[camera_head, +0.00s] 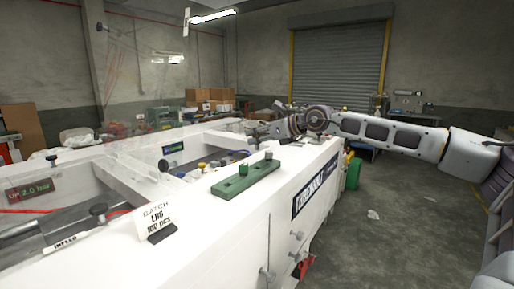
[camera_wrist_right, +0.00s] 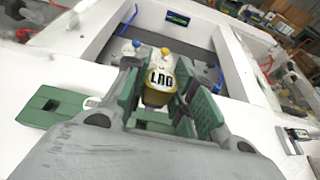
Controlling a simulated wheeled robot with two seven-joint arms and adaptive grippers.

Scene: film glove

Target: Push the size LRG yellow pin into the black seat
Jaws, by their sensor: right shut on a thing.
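My right gripper (camera_head: 262,130) reaches in from the right over the far part of the white machine (camera_head: 225,236). In the right wrist view my right gripper (camera_wrist_right: 160,88) has its green-padded fingers shut on the yellow pin (camera_wrist_right: 155,98), which has a white band reading LRG. In the head view the held pin is too small to make out. Small yellow and blue knobs stand in the machine's well, the yellow one (camera_head: 201,166) nearer. I cannot pick out the black seat for certain. My left gripper is not in view.
A card reading BATCH LRG 100 PCS (camera_head: 155,218) stands nearer. A clear panel covers the left side. Open floor (camera_head: 375,225) lies to the right.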

